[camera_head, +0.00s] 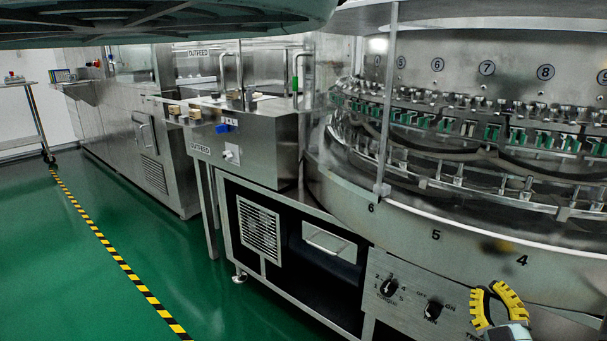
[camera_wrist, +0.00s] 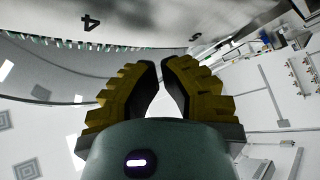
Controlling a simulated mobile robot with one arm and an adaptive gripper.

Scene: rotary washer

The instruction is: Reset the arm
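My gripper (camera_head: 489,289) has yellow fingers with dark inner pads and shows at the lower right of the head view, in front of the washer's control panel (camera_head: 410,295). In the wrist view my gripper (camera_wrist: 161,67) is empty. Its fingers bow toward each other with a narrow gap between the tips. Nothing is held between them. The rotary washer (camera_head: 470,250) stands behind the gripper, its round rim marked 6, 5 and 4. The rim's 4 (camera_wrist: 90,21) also shows in the wrist view.
The panel has knobs (camera_head: 433,311) close to the left of my gripper. A steel outfeed unit (camera_head: 245,150) stands at centre left, with a long steel machine (camera_head: 150,140) behind it. Open green floor (camera_head: 70,260) with a yellow-black stripe (camera_head: 120,260) lies at left.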

